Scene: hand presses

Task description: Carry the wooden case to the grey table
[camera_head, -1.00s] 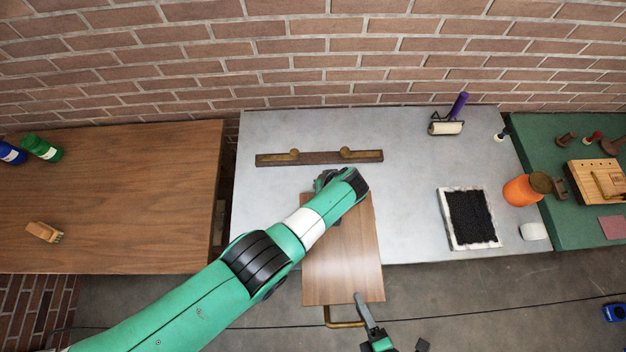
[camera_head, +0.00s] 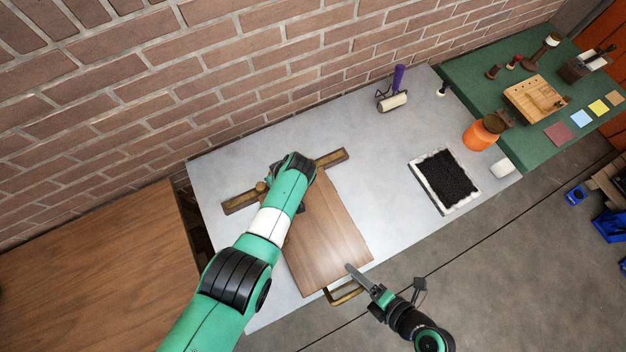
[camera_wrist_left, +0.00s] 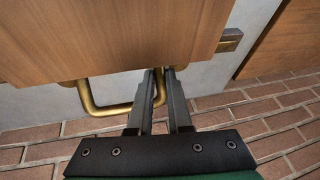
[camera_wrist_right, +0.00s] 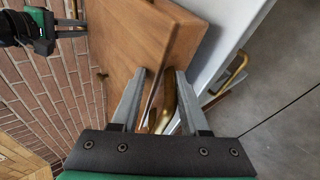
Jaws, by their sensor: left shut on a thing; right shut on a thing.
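The wooden case (camera_head: 325,248) is a flat brown box, slanted in the head view over the front part of the grey table (camera_head: 300,135). Its near end juts to about the table's front edge; whether it touches the top I cannot tell. My right gripper (camera_head: 355,278) is shut on the case at the brass handle (camera_head: 343,297) of its near end. The handle also shows between the fingers in the right wrist view (camera_wrist_right: 168,100). My left gripper (camera_wrist_left: 165,75) is shut on the case at its far-end brass handle (camera_wrist_left: 95,103); in the head view my left arm hides this hold.
A wooden bar with brass knobs (camera_head: 332,158) lies behind the case. A purple-handled roller (camera_head: 392,98), a black ink tray (camera_head: 446,180) and an orange jar (camera_head: 480,135) stand rightward. A green table (camera_head: 500,85) adjoins at right, a brown table (camera_head: 100,275) at left.

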